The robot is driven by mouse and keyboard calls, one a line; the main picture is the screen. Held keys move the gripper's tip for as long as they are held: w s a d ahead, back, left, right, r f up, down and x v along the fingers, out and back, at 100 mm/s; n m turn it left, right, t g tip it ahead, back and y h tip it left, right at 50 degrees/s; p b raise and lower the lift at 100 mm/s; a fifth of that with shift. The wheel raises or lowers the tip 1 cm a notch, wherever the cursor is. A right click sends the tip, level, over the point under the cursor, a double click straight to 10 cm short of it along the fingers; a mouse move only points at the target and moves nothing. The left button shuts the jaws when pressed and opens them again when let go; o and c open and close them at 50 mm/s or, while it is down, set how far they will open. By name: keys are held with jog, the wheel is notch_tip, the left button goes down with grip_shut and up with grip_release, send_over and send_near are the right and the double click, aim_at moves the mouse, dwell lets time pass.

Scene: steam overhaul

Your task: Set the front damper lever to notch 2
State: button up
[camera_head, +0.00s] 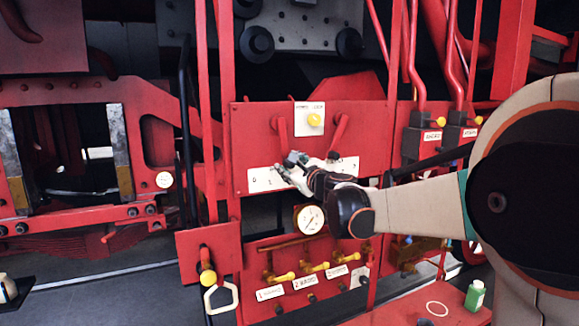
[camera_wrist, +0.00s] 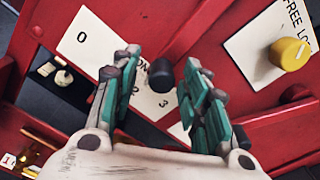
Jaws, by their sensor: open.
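My gripper (camera_head: 297,163) is open in front of the red panel (camera_head: 240,125), and its two fingertips also show in the wrist view (camera_wrist: 160,62). A dark round knob (camera_wrist: 160,76) shows between the fingers, apparently the end of a red lever. I cannot tell whether the fingers touch it.
A yellow knob (camera_head: 314,120) on a white label sits between the levers, at the upper right in the wrist view (camera_wrist: 289,54). A round gauge (camera_head: 309,219) and several yellow-handled valves (camera_head: 316,267) are below. A green bottle (camera_head: 475,295) stands at the lower right.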

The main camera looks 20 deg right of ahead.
jog(key=s, duration=0.6)
jog(key=shift+s, duration=0.2)
